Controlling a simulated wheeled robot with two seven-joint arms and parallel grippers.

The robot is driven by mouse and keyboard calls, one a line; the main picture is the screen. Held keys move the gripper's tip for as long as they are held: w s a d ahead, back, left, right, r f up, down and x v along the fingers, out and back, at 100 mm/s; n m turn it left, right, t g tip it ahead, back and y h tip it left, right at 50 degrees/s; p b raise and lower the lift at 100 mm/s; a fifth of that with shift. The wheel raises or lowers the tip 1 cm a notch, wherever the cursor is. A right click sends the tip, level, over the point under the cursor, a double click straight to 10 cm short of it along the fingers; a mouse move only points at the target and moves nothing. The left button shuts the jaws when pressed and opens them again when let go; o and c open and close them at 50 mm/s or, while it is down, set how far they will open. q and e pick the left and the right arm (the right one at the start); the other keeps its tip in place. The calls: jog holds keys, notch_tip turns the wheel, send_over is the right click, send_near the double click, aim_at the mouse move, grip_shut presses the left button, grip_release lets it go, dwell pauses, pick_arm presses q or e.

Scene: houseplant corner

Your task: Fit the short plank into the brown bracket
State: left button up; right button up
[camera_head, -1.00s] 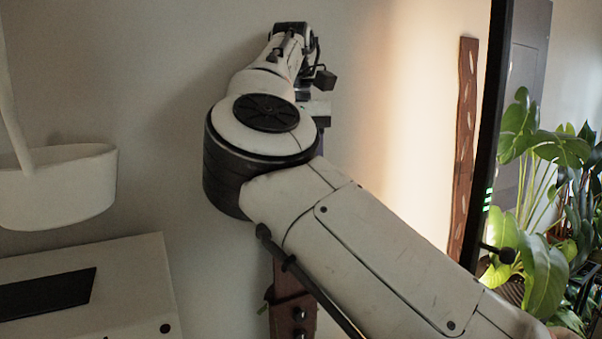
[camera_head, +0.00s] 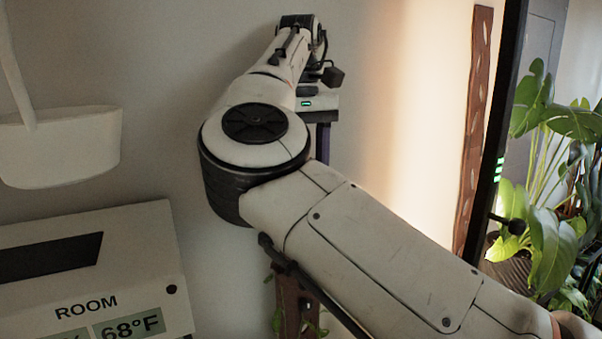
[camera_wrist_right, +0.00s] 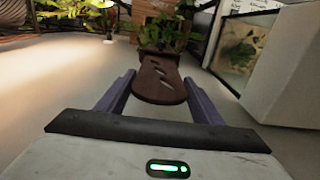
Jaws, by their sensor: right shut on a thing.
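The short plank (camera_wrist_right: 160,82) is dark brown with a rounded near end and slanted slots. In the right wrist view it lies between the purple fingers of my right gripper (camera_wrist_right: 160,88), which is shut on it, and points away from me. A dark brown piece (camera_wrist_right: 157,47), possibly the bracket, is at its far end; I cannot tell whether the plank is in it. In the head view my right gripper (camera_head: 323,140) is partly hidden by my arm. My left gripper is out of view.
A white box marked ROOM (camera_head: 140,235) and a white bowl-shaped thing (camera_head: 60,150) are at left. A long slotted brown strip (camera_head: 474,130) is on the wall beside a black post (camera_head: 498,130). Leafy plants (camera_head: 545,215) stand at right.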

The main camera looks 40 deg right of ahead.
jog(key=o, duration=1.5)
jog(key=shift+o, duration=0.2)
notch_tip(320, 180, up, 8)
jog(key=shift+r+p, duration=0.1)
jog(key=shift+p, duration=0.65)
jog(key=shift+r, duration=1.05)
jog(key=shift+f, duration=0.1)
